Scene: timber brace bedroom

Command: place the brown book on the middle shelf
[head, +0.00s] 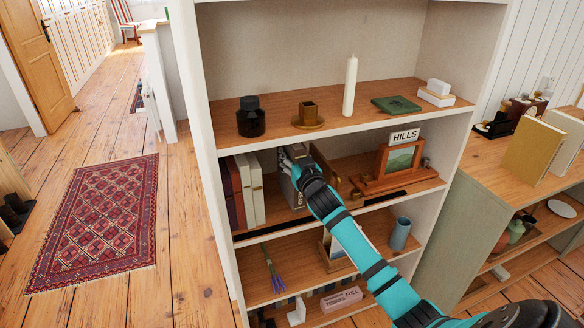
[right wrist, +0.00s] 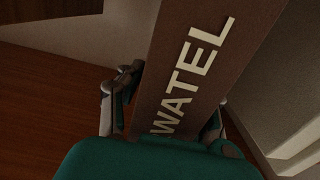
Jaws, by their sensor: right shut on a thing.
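The brown book (right wrist: 190,75) fills the middle of the right wrist view, its spine marked with pale letters reading "WATEL". My right gripper (right wrist: 168,118) is shut on it, one finger on each side of the spine. In the head view my right gripper (head: 289,158) reaches into the shelf level with the row of books, and it and the arm hide most of the held book. The middle shelf (head: 335,170) has a wooden board. Whether the book touches the shelf I cannot tell. My left gripper is not in view.
Upright books (head: 243,190) stand left of my gripper, beside a grey block lettered "READ" (head: 299,199). A wooden stand with a "HILLS" sign (head: 404,136) is to the right.

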